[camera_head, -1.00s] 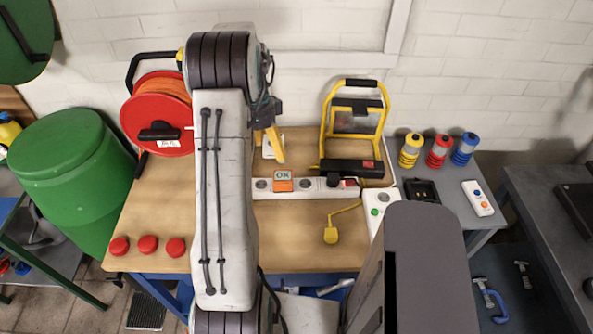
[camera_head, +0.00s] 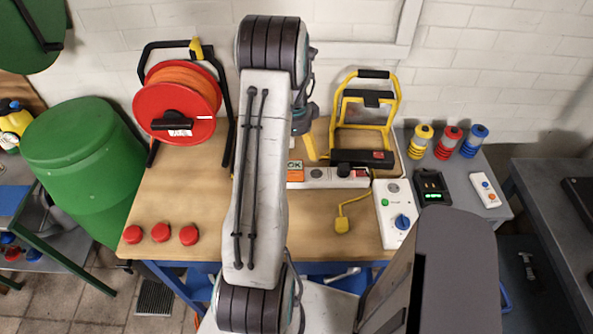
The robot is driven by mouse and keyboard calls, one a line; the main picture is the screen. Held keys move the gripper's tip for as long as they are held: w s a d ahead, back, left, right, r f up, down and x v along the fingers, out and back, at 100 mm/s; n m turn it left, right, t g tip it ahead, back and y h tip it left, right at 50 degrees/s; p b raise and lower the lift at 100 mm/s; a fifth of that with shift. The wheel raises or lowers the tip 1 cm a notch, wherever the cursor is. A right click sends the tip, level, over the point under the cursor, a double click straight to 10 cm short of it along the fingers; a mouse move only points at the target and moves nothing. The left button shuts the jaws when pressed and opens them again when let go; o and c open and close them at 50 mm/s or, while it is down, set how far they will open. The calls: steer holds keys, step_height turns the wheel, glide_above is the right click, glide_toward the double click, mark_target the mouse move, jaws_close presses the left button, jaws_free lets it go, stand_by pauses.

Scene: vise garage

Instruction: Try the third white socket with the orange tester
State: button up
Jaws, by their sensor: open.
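The white socket strip (camera_head: 325,183) lies across the wooden bench, its left end hidden behind my arm. The orange tester (camera_head: 295,175), with a display reading OK, sits on the strip, partly covered by my arm. An empty round socket (camera_head: 316,174) shows just right of the tester. Right of that are a black plug (camera_head: 344,170) in the strip and a red switch near the strip's end. My gripper (camera_head: 310,148) is open, just beyond the strip near the tester and empty socket. One yellow finger shows; the rest is partly hidden by my arm.
A yellow-framed work lamp (camera_head: 365,156) stands behind the strip. A red cable reel (camera_head: 176,105) is at left, several red caps in front. A yellow cord end (camera_head: 342,225) lies before the strip. A white box with a blue knob (camera_head: 397,213) and black charger (camera_head: 431,188) stand right.

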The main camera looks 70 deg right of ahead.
steer(key=shift+f, duration=0.15)
step_height(320, 180, down, 9)
steer(key=b, duration=0.6)
steer(key=shift+b, duration=0.35)
steer(key=shift+a+b, duration=0.2)
steer(key=shift+b, duration=0.1)
stand_by(1.4)
steer(key=shift+c, duration=0.5)
steer(key=c, duration=1)
steer(key=o, duration=0.9)
steer(key=shift+r, duration=0.3)
step_height(320, 180, up, 12)
steer(key=shift+f, duration=0.15)
